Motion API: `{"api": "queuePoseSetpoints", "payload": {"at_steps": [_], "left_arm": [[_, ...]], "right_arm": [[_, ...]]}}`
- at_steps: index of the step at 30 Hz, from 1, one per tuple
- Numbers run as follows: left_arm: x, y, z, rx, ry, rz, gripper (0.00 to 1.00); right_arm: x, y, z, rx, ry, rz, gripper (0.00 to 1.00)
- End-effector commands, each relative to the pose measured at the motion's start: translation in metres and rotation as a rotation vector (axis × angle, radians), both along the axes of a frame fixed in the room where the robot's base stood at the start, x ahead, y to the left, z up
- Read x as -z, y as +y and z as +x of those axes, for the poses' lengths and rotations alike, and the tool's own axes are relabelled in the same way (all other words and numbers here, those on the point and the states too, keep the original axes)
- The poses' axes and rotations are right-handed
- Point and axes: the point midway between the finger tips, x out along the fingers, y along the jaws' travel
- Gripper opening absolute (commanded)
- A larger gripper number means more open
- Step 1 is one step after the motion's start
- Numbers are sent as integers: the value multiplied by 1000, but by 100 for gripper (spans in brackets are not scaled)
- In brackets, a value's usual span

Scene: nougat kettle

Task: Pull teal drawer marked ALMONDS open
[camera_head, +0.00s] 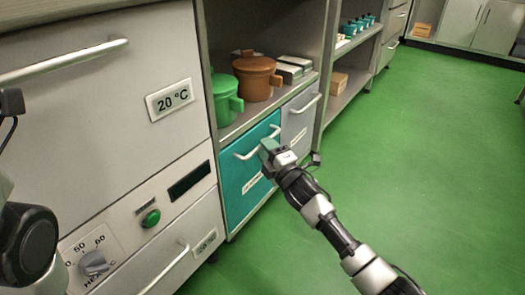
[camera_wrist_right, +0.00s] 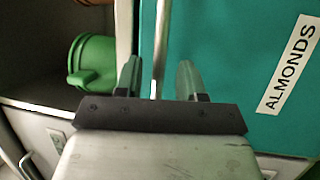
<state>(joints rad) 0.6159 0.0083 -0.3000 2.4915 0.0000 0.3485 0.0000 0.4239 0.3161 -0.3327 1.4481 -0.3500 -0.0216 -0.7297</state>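The teal drawer (camera_head: 240,190) sits below a shelf in the cabinet, and its front looks flush with the cabinet. Its white ALMONDS label (camera_wrist_right: 290,63) reads clearly in the right wrist view; the gripper partly covers it in the head view. A pale bar handle (camera_head: 245,154) runs across the upper front. My right gripper (camera_head: 267,150) is at the right part of this handle. In the wrist view the handle (camera_wrist_right: 161,45) lies between the open fingers (camera_wrist_right: 159,78), with a gap visible on each side. Part of my left arm shows at the left edge; its gripper is not visible.
A green pot (camera_head: 224,100) and a brown pot (camera_head: 257,77) stand on the shelf above. A grey drawer (camera_head: 300,122) adjoins on the right. A grey unit marked 20 °C (camera_head: 170,98) stands on the left. The green floor (camera_head: 430,150) to the right is clear.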

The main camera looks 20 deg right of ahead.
Motion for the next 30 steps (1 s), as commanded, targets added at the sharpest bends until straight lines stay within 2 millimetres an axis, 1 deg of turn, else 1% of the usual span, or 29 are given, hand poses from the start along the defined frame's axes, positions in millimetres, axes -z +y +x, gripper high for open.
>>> {"api": "queuePoseSetpoints", "payload": {"at_steps": [1, 3, 6, 16, 21, 24, 30], "left_arm": [[2, 0, -4, -1, -15, 0, 43], [1, 0, -8, -1, -25, 1, 43], [-1, -1, -11, -1, -35, 2, 43], [-3, -1, -12, -2, -39, 3, 43], [-3, -1, -12, -2, -39, 3, 43], [-3, -1, -12, -2, -39, 3, 43], [-3, -1, -12, -1, -39, 3, 43]], "right_arm": [[1, 2, 7, -1, -2, 0, 39], [0, 4, 14, 0, -1, 1, 39], [-2, 6, 19, 0, 1, 2, 39], [-5, 6, 22, -1, 1, 3, 39], [-5, 6, 22, -1, 1, 3, 13], [-4, 6, 22, -1, 1, 3, 0], [-4, 6, 22, 0, 1, 2, 0]]}}
